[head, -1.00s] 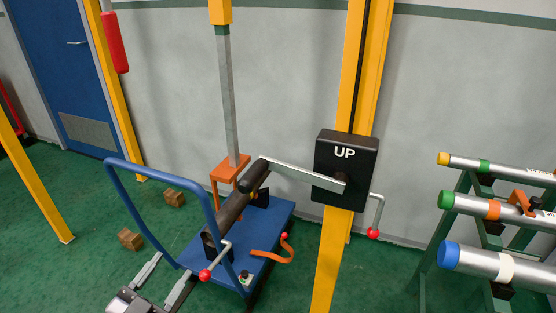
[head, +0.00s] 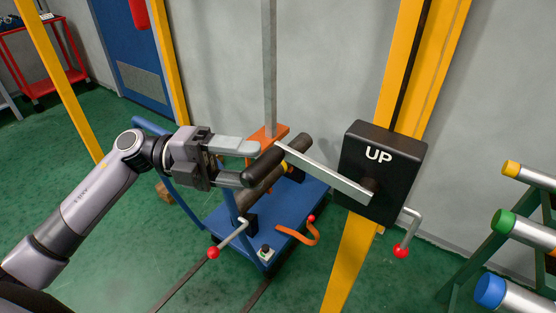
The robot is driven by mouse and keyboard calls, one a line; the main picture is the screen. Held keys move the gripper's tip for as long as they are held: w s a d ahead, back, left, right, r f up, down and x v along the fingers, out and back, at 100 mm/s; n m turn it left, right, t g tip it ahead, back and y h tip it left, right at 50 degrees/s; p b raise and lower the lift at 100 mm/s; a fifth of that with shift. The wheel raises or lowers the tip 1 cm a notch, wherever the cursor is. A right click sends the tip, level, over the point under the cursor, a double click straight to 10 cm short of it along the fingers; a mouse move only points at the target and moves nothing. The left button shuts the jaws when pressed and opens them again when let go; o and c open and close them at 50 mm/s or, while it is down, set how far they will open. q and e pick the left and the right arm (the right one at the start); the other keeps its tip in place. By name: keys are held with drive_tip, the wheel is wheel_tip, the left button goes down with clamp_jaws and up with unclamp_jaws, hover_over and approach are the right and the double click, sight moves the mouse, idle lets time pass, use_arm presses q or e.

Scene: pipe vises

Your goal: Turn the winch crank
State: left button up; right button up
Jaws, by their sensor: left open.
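The winch is a black box (head: 383,170) marked UP on a yellow post. Its flat silver crank arm (head: 325,172) reaches left to a black handle grip (head: 264,164). My left gripper (head: 252,163) is open, with its two grey fingers pointing right at the grip. The upper fingertip is beside the grip's upper part and the lower one by its lower end. I cannot tell whether they touch it. My right gripper is not in view.
Behind the grip, a dark pipe (head: 292,153) lies over a blue cart (head: 296,206). A small silver crank with a red knob (head: 401,250) hangs at the box's right. A rack with colour-capped pipes (head: 505,222) stands at the right. Green floor is open at lower left.

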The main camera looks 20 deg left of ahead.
sight(273, 168)
use_arm(q)
drive_tip(key=d+p, duration=0.1)
drive_tip(key=d, duration=0.3)
drive_tip(key=shift+w+d+r, duration=0.1)
drive_tip(key=shift+w+d, duration=0.05)
drive_tip(key=shift+d, duration=0.25)
clamp_jaws()
